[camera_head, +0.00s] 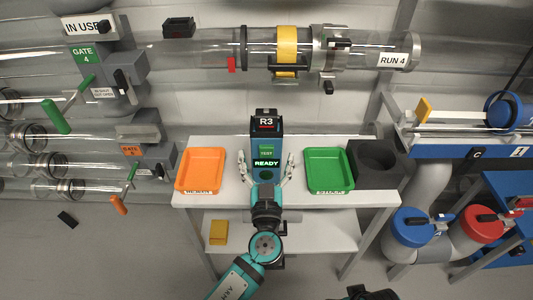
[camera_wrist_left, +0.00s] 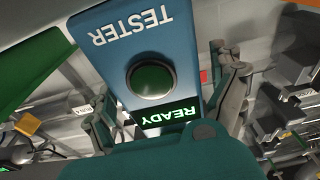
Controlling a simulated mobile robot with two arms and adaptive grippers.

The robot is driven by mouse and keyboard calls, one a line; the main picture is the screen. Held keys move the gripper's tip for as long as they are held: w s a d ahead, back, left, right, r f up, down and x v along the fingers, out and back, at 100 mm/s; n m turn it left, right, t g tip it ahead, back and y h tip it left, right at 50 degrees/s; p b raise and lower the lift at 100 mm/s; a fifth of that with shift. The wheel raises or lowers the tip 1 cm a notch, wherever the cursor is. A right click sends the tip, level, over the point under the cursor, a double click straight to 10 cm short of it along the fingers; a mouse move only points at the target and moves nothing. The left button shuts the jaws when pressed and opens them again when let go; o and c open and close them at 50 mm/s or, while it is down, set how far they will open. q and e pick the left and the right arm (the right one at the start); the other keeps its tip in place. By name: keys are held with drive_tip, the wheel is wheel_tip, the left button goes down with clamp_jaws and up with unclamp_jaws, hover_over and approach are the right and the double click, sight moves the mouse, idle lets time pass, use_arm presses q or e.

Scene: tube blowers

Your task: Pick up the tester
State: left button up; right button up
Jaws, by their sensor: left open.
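The tester (camera_head: 266,140) stands upright on the white table in the head view, with an R3 label at its top and a lit green READY display. In the left wrist view the tester (camera_wrist_left: 140,40) is a blue body with upside-down TESTER lettering, a round dark green button (camera_wrist_left: 151,79) and the READY display. My left gripper (camera_head: 266,162) is open, with one finger on each side of the tester. In the left wrist view its fingers flank the tester; contact is unclear. A dark part at the bottom edge of the head view may be my right gripper; its fingers are hidden.
An orange tray (camera_head: 200,188) lies left of the tester and a green tray (camera_head: 329,188) right of it. A dark block with a round recess (camera_head: 378,160) stands at the table's right end. A yellow box (camera_head: 218,232) is on the lower shelf. Clear tubes run behind.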

use_arm(q)
drive_tip(key=c, duration=1.5)
drive_tip(key=shift+r, duration=0.1)
